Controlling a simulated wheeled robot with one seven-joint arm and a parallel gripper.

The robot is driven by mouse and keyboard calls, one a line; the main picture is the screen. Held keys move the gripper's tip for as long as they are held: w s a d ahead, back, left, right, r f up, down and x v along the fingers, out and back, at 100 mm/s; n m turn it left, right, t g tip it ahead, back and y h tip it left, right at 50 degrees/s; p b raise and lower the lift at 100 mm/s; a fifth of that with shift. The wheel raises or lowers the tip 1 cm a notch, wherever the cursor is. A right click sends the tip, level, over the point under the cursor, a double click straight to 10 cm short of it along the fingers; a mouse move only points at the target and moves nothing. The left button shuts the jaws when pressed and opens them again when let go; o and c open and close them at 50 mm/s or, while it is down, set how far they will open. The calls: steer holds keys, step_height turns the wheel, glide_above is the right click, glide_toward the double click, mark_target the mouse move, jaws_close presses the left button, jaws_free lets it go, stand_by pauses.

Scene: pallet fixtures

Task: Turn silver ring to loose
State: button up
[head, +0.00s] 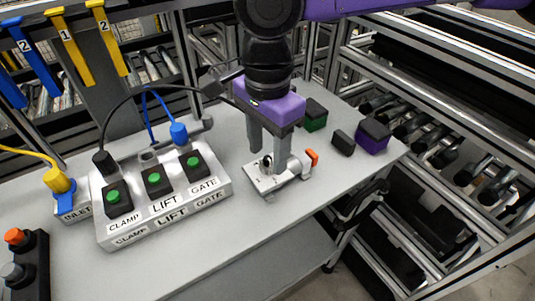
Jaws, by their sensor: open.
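A silver metal fixture (262,183) with an orange-tipped lever (312,157) sits on the grey table under my gripper. A small round silver part with a dark centre, seemingly the silver ring (266,164), shows on top of the fixture. My gripper (267,163) points down with its two fingers apart, one on each side of this round part. Whether the fingers touch it cannot be told. The right finger hides some of the fixture. Which setting the ring is at is not readable.
A light grey box (165,223) labelled CLAMP, LIFT and GATE, with green buttons, stands left of the fixture. Cables run from it. Green (314,115), black (342,143) and purple (373,136) blocks lie to the right. The table front is clear.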

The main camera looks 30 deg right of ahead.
mark_target(267, 158)
step_height(267, 158, up, 6)
stand_by(0.4)
stand_by(0.3)
